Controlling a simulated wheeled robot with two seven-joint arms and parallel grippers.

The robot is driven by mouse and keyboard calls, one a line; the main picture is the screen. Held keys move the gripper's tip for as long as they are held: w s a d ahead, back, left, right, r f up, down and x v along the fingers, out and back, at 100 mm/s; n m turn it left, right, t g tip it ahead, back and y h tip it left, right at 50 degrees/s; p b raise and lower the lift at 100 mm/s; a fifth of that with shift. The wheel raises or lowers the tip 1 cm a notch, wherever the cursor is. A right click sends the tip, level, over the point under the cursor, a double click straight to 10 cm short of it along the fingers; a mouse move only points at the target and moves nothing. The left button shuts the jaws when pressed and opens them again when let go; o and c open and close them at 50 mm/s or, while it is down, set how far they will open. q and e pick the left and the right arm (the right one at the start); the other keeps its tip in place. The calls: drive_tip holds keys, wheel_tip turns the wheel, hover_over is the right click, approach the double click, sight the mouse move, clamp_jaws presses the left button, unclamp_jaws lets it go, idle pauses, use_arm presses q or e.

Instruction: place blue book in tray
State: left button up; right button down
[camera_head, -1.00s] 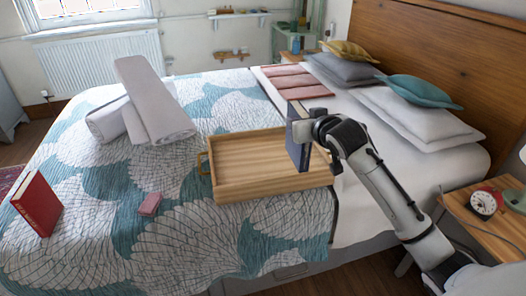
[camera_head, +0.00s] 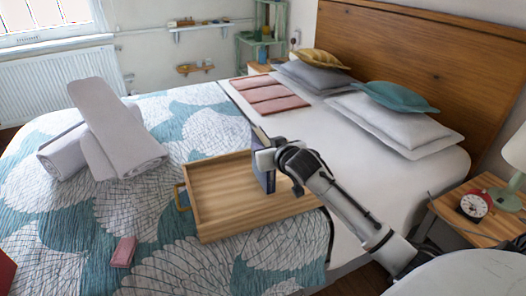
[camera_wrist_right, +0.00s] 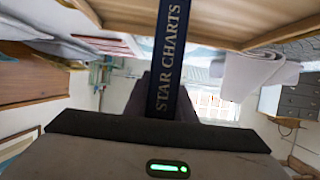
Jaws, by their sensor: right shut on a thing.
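The blue book (camera_head: 264,172) stands upright in my right gripper (camera_head: 268,158), over the inside of the wooden tray (camera_head: 215,230). I cannot tell whether its lower edge touches the tray floor. In the right wrist view the dark blue spine (camera_wrist_right: 168,60) reads "STAR CHARTS", and the gripper (camera_wrist_right: 160,125) is shut around it. The tray's wood (camera_wrist_right: 225,18) shows upside down at the top of that view. The tray lies on the bed and has a handle at its left end. My left gripper is out of view.
A pink item (camera_head: 123,252) lies on the patterned bedspread, left of the tray. Rolled towels (camera_head: 110,140) sit farther back. A red book (camera_head: 5,272) shows at the left edge. Pillows (camera_head: 385,125) lie by the headboard. A nightstand with an alarm clock (camera_head: 474,205) is at right.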

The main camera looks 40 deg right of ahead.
drive_tip(key=shift+w+f, duration=0.1)
drive_tip(key=shift+f, duration=0.35)
drive_tip(key=c, duration=1.5)
unclamp_jaws()
drive_tip(key=shift+f, duration=0.1)
drive_tip(key=v, duration=1.2)
drive_tip(key=s+a+f+n+g+y, duration=0.15)
drive_tip(key=s+a+f, duration=0.3)
drive_tip(key=f, duration=0.45)
drive_tip(key=s+a+f+n+g+y, duration=0.1)
drive_tip(key=s+a+f+y, duration=0.15)
drive_tip(key=a+f, duration=0.45)
drive_tip(key=s+a+f+n, duration=0.1)
drive_tip(key=s+a+f, duration=0.3)
drive_tip(key=s, duration=0.1)
drive_tip(key=s+a+f+g+y, duration=0.1)
drive_tip(key=s+a+f, duration=0.3)
drive_tip(key=s+f, duration=0.1)
drive_tip(key=s+a+f+n+y, duration=0.1)
drive_tip(key=s+a+f, duration=0.3)
drive_tip(key=s, duration=0.1)
drive_tip(key=shift+s+a+f+n+g+p, duration=0.1)
drive_tip(key=shift+a+f+n+g+p, duration=0.2)
drive_tip(key=shift+a+n+g+p, duration=0.1)
